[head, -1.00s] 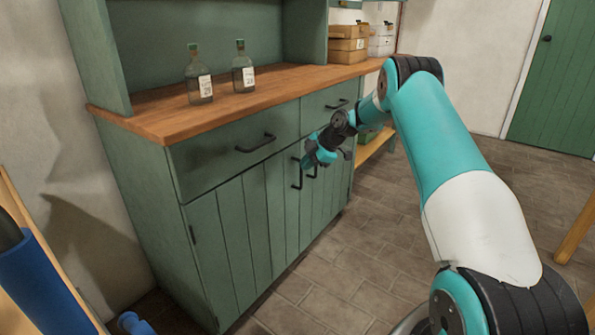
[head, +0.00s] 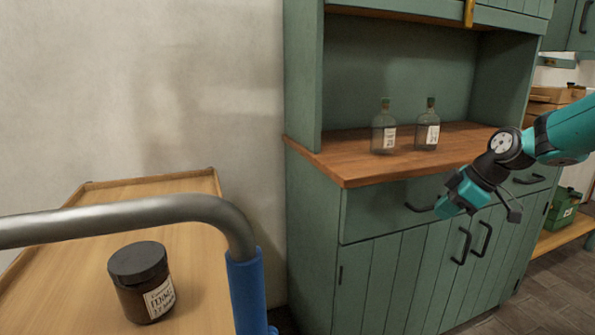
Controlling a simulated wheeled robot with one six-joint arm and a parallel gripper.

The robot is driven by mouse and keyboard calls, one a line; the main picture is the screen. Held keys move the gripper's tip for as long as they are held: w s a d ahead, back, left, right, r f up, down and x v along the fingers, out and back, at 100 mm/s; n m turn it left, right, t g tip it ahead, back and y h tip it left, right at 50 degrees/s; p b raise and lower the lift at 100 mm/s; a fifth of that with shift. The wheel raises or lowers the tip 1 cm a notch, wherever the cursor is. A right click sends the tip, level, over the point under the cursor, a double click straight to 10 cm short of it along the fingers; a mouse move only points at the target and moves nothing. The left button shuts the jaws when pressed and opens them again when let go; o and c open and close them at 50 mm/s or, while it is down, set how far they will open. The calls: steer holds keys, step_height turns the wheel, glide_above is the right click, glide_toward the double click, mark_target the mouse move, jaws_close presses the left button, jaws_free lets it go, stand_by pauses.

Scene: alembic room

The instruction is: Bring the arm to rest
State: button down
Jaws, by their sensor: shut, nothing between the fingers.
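My gripper (head: 484,207) is at the right of the head view, at the end of my teal arm. It is shut and holds nothing. It hangs in the air in front of the green cabinet (head: 390,270), near the height of its drawers. My arm reaches in from the right edge, and most of it is outside the view.
Two corked glass bottles, one (head: 384,127) left of the other (head: 427,126), stand on the cabinet's wooden top (head: 350,172). A brown labelled jar (head: 141,283) stands on a wooden trolley (head: 195,184) with a metal handle (head: 170,209). A green box (head: 563,208) sits far right.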

steer(key=s+a+r+m+g, duration=0.15)
steer(key=s+a+r, duration=0.25)
steer(key=s+a, duration=0.65)
steer(key=s+a+m+g+h, duration=0.15)
steer(key=s+a, duration=0.25)
steer(key=s, duration=0.8)
steer(key=s+a+m+g+y, duration=0.1)
steer(key=s+a+m, duration=0.25)
steer(key=s, duration=0.85)
step_height(320, 180, up, 25)
steer(key=p, duration=2.5)
steer(key=shift+f, duration=0.15)
steer(key=shift+a+h, duration=0.1)
steer(key=shift+h, duration=0.15)
